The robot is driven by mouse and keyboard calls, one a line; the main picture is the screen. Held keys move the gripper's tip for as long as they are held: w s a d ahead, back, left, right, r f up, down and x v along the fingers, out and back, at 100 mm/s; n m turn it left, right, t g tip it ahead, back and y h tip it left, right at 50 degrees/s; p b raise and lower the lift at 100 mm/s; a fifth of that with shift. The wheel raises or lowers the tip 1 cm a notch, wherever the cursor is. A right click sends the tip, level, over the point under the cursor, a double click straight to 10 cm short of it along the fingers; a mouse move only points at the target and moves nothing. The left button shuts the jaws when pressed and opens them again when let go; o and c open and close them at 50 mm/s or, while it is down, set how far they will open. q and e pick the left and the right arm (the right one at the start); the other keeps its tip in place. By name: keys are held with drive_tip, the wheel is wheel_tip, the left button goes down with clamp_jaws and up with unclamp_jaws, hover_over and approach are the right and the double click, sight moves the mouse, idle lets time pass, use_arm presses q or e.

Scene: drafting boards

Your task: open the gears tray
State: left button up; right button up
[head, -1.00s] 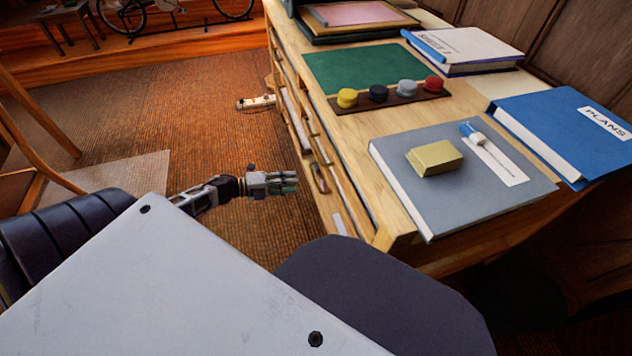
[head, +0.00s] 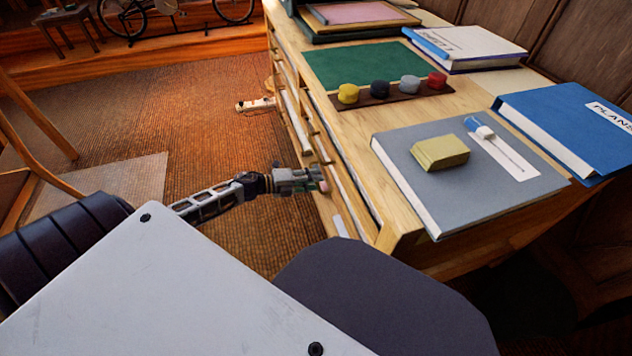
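The wooden drafting cabinet (head: 410,230) has several shallow trays along its left side, seen at a steep angle. No label on them is readable, so I cannot tell which is the gears tray. My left gripper (head: 314,181) reaches in from the left and its fingertips are at the tray fronts, beside a small pinkish handle-like part (head: 323,186). The fingers hide most of this part. I cannot tell whether they touch it or close on it. My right gripper is not in view.
On the top lie a grey binder (head: 480,190) with a yellow block (head: 440,152), a blue binder (head: 570,125), a green mat (head: 365,65) and a rack of coloured knobs (head: 393,98). A light wooden piece (head: 256,104) shows left of the cabinet.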

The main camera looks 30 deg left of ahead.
use_arm(q)
drive_tip(key=shift+w+d, duration=0.35)
drive_tip(key=shift+w, duration=0.05)
drive_tip(key=shift+f, duration=0.1)
clamp_jaws()
